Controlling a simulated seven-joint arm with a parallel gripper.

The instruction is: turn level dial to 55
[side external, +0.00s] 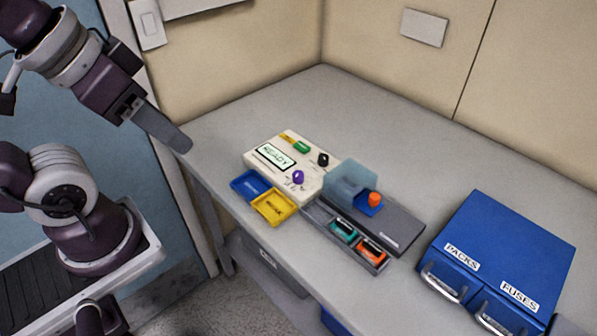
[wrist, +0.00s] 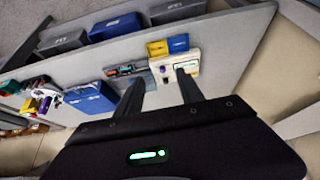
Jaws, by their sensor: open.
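A cream pump panel (side external: 265,172) lies on the grey table with a display reading READY (side external: 275,157). It carries a purple knob (side external: 298,177) and a black knob (side external: 323,159). The knob markings are too small to read, so I cannot tell which is the level dial or its setting. The panel also shows in the wrist view (wrist: 193,55). My gripper (side external: 187,146) is in the air at the panel's upper left, apart from it. In the wrist view, my gripper's two fingers (wrist: 158,81) stand wide apart with nothing between them.
Blue (side external: 249,185) and yellow (side external: 274,206) trays sit before the panel. Right of it is a grey unit (side external: 398,233) with a translucent cover (side external: 350,181), an orange knob (side external: 375,199) and teal and orange packs. A blue drawer cabinet (side external: 512,250) stands farther right. The table behind is clear.

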